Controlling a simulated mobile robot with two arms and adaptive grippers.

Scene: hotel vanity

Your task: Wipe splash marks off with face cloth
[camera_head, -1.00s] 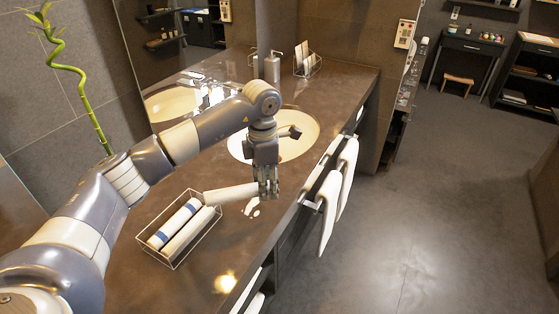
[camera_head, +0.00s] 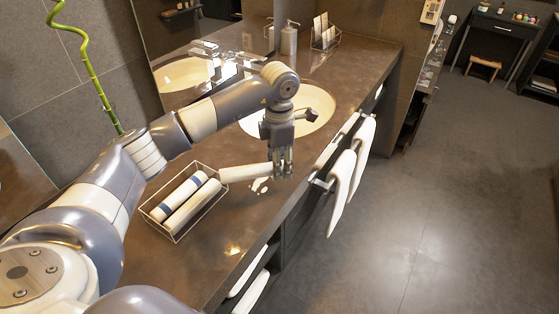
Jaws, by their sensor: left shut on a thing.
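My left gripper (camera_head: 283,165) points down over the dark counter (camera_head: 232,222), in front of the sink. It is shut on the end of a rolled white face cloth (camera_head: 245,173), which sticks out to the left towards the wire basket. White splash marks (camera_head: 259,185) show on the counter just below the cloth, near the gripper. Whether the cloth touches the counter I cannot tell. My right gripper is not in view.
A wire basket (camera_head: 174,239) with rolled cloths (camera_head: 191,205) stands left of the gripper. The sink (camera_head: 313,116) lies behind it. A soap dispenser (camera_head: 289,40) and a wire holder (camera_head: 325,36) stand at the back. Towels (camera_head: 342,178) hang along the counter's front. The front counter is clear.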

